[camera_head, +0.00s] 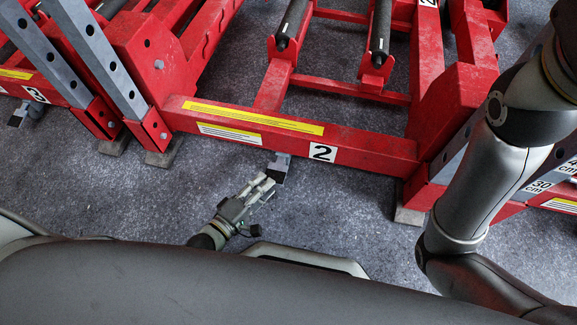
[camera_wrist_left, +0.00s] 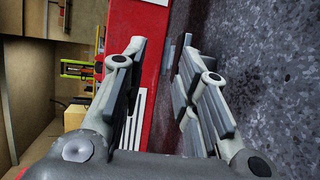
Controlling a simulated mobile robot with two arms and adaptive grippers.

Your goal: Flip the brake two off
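The brake two lever (camera_head: 280,163) is a small grey piece with a dark end. It sticks out below the red front beam, just left of the white "2" label (camera_head: 322,153). My left gripper (camera_head: 266,184) comes up from below, with its fingertips close to the lever's dark end. In the left wrist view my left gripper (camera_wrist_left: 164,62) has its fingers spread, with the grey lever (camera_wrist_left: 178,52) ahead between them, nearer the right finger. I cannot tell whether a finger touches it. My right arm crosses the right side of the head view; its gripper is out of view.
The red beam (camera_head: 370,150) runs just beyond my left gripper. Another lever (camera_head: 19,117) sits at the far left near the "3" label (camera_head: 36,95). Red and grey posts (camera_head: 95,60) stand at left. The grey carpet (camera_head: 130,195) in front is free.

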